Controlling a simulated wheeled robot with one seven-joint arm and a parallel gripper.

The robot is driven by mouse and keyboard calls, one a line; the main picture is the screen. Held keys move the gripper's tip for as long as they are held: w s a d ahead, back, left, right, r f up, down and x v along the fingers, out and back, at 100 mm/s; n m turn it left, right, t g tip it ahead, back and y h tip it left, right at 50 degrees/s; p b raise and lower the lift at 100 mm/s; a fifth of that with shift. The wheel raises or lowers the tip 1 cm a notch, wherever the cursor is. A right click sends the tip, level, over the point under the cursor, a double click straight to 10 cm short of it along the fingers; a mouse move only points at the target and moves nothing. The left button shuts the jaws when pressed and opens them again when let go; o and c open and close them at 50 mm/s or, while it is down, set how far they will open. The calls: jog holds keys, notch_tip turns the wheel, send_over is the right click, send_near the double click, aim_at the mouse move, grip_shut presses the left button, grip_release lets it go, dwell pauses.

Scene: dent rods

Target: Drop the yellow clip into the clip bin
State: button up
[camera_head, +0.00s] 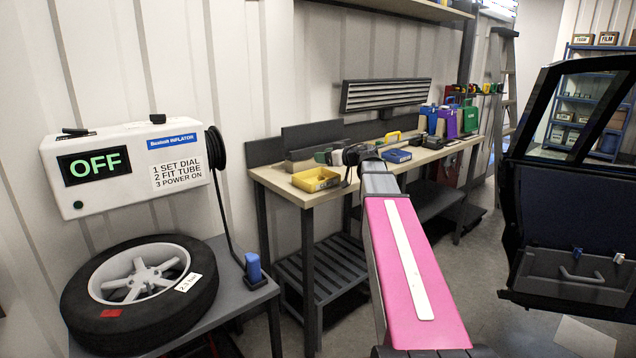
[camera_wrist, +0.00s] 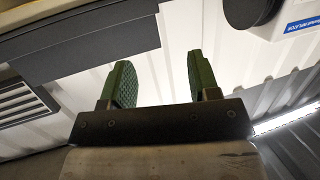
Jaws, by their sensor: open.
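My gripper (camera_wrist: 160,80) shows its two green ridged fingers in the wrist view, spread apart with only the pale ribbed wall behind them. In the head view my gripper (camera_head: 324,156) is at the end of my pink arm, above the near part of the workbench. A blue bin (camera_head: 397,156) lies further right on the bench. I cannot tell which is the clip bin. I cannot make out a yellow clip in either view.
The workbench (camera_head: 272,178) stands along the wall. An inflator box (camera_head: 125,165) hangs above a wheel (camera_head: 140,285) at left. A car door (camera_head: 560,215) with blue and white clips (camera_head: 578,253) stands at right. Open floor lies between bench and door.

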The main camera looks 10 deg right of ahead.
jog(key=v, duration=0.9)
jog(key=shift+f, duration=0.1)
